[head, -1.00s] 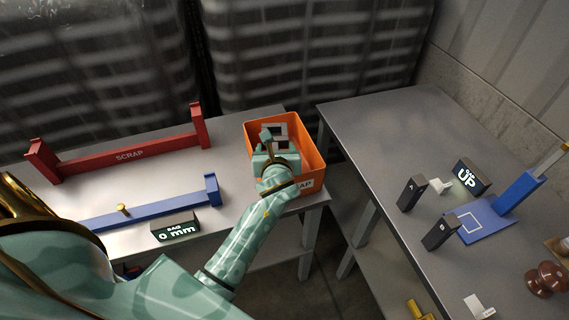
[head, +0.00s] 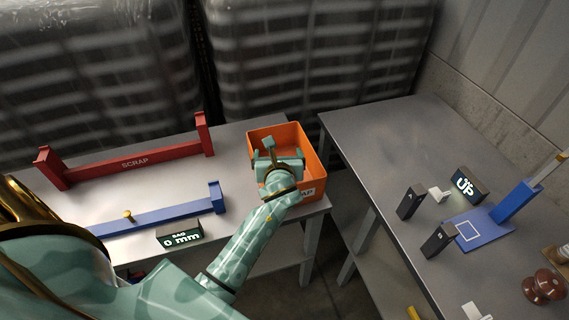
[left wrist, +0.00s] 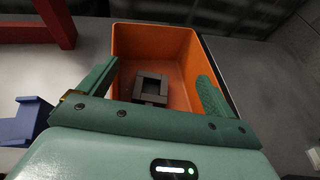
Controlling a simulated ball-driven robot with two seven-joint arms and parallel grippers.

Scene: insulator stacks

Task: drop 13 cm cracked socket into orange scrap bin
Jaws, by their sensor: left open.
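The orange scrap bin (head: 318,162) stands at the right end of the left table. It also shows in the left wrist view (left wrist: 186,45). The grey socket (left wrist: 151,88), a squarish piece with a recess, lies inside the bin, seen between my left fingers in the left wrist view. A crack cannot be made out. My left gripper (head: 278,158) is above the bin with its fingers spread and nothing between them. In the head view the gripper and arm hide the socket. My right gripper is not in view.
The right table holds dark blocks A (head: 410,202) and B (head: 438,240), a blue stand (head: 478,226) and a brown insulator (head: 543,287).

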